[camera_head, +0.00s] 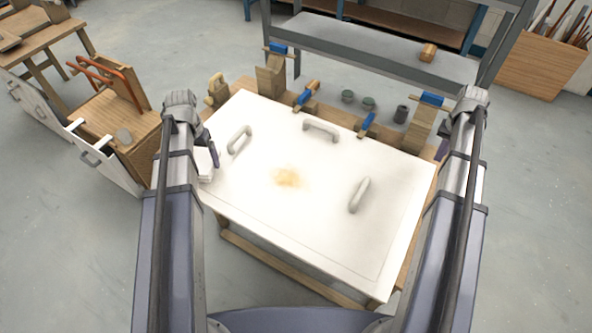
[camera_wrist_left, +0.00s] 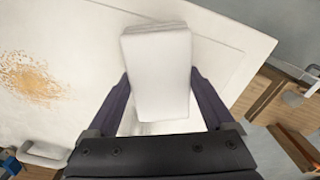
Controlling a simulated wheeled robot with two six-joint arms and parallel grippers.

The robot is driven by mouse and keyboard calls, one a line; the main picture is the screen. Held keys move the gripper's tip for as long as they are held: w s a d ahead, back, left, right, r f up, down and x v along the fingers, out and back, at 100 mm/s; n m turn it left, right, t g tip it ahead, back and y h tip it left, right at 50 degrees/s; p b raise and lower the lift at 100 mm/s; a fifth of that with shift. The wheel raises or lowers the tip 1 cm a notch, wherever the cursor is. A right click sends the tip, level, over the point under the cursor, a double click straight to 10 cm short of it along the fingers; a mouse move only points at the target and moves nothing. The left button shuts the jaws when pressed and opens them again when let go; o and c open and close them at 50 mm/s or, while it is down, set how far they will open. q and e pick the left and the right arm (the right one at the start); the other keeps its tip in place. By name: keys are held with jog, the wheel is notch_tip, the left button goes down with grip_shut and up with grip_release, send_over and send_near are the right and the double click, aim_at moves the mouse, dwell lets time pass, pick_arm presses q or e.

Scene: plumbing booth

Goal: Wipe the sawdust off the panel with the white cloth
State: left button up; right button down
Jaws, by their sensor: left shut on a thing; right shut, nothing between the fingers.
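The white panel (camera_head: 300,235) lies flat on a wooden bench. A tan patch of sawdust (camera_head: 288,178) is near its middle, and the sawdust also shows at the left in the left wrist view (camera_wrist_left: 30,80). My left gripper (camera_head: 212,152) is at the panel's left edge, left of the sawdust. It is shut on the white cloth (camera_wrist_left: 158,70), a folded block between the dark fingers, which shows only partly in the head view (camera_head: 205,166). I cannot tell whether the cloth touches the panel. My right gripper (camera_head: 441,150) is by the panel's right edge, shut, mostly hidden by its arm.
Three pale handles stand up from the panel: left (camera_head: 239,139), back (camera_head: 321,129) and right (camera_head: 360,194) of the sawdust. A wooden cabinet (camera_head: 115,115) stands at the left.

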pick_arm(q)
jog(key=shift+f+b, duration=1.55)
jog(key=shift+f, duration=0.05)
pick_arm(e)
jog(key=shift+f, duration=1.6)
pick_arm(q)
notch_tip(320, 180, up, 6)
jog(key=p, duration=0.6)
pick_arm(e)
notch_tip(320, 180, up, 6)
pick_arm(q)
jog(key=shift+r, duration=0.15)
pick_arm(e)
jog(key=shift+r, duration=0.15)
notch_tip(320, 180, up, 12)
jog(key=p, duration=1.2)
send_over(432, 168)
pick_arm(q)
notch_tip(432, 168, up, 12)
pick_arm(e)
jog(key=shift+s, duration=0.1)
jog(key=shift+a, duration=0.1)
